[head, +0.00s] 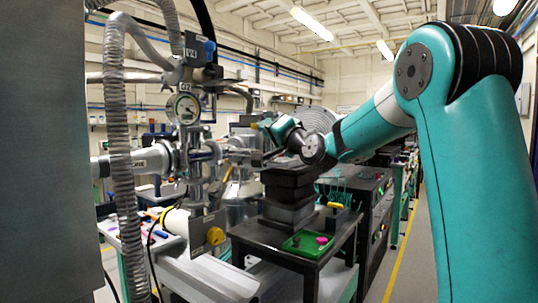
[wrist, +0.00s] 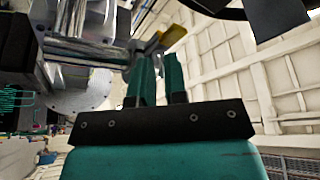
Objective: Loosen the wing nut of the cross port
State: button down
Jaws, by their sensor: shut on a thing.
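The cross port (head: 196,158) is a metal vacuum fitting on the beam pipe, left of centre in the head view. My gripper (head: 262,157) reaches it from the right, small and partly lost against the metal. In the wrist view my gripper (wrist: 160,62) shows two teal fingers with a narrow gap. A yellow wing nut (wrist: 168,38) is at the fingertips, and the fingers are shut on it. Metal pipework (wrist: 85,50) lies just left of it. The fingertips' exact contact is partly hidden. I cannot make out the wing nut clearly in the head view.
A round gauge (head: 184,109) and a corrugated hose (head: 117,130) stand to the left. A dark table (head: 300,250) below my arm carries a green tray (head: 305,243) with a pink item. The aisle at right is clear.

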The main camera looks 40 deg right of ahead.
jog(key=n+y+b, duration=0.2)
jog(key=n+b, duration=0.2)
jog(key=n+y+b, duration=0.1)
jog(key=n+b, duration=0.2)
jog(key=b, duration=0.1)
jog(key=n+y+b, duration=0.2)
jog(key=n+b, duration=0.2)
jog(key=b, duration=0.1)
jog(key=shift+d+f+n+y, duration=0.15)
jog(key=shift+d+n+y, duration=0.1)
jog(key=shift+n+y, duration=0.05)
jog(key=c, duration=1.3)
grip_release()
jog(key=shift+w, duration=0.1)
